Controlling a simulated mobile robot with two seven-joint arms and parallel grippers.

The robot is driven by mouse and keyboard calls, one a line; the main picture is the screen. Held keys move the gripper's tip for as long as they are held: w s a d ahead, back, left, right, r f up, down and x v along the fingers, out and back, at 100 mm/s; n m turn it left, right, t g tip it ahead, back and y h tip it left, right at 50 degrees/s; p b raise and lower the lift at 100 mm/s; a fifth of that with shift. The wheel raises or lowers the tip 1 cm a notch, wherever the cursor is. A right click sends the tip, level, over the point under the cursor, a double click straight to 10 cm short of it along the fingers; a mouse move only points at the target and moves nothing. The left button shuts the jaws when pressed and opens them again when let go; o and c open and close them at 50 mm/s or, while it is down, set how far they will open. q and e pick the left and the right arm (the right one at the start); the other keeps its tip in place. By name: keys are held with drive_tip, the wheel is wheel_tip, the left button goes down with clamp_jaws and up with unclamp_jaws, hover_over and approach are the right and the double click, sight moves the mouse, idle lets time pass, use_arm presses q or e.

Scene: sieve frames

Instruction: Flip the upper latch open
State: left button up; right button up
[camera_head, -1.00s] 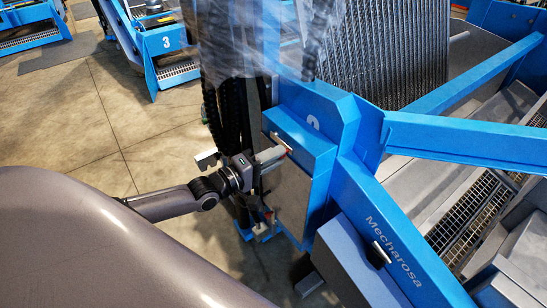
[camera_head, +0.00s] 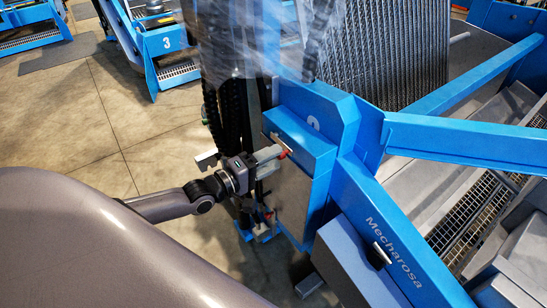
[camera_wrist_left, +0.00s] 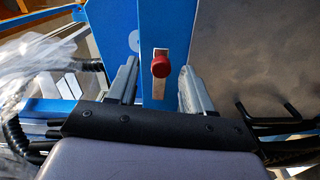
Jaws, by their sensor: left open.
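The upper latch shows in the left wrist view as a red knob (camera_wrist_left: 161,66) on a pale metal piece, in front of a blue panel. In the head view the upper latch (camera_head: 281,142) is a thin bar on the left edge of the blue cabinet. My left gripper (camera_head: 272,158) is open beside it. In the left wrist view, its two grey fingers (camera_wrist_left: 158,85) stand on either side of the red knob, with gaps visible on both sides. Contact cannot be made out. My right gripper is not in view.
The blue machine frame (camera_head: 370,222) marked Mecharosa stands to the right. A lower latch with red parts (camera_head: 264,230) sits below my gripper. Black cable chains (camera_head: 228,115) hang behind it. Open concrete floor (camera_head: 70,120) lies to the left.

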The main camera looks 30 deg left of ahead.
use_arm(q)
drive_tip(key=v, duration=0.6)
idle(0.6)
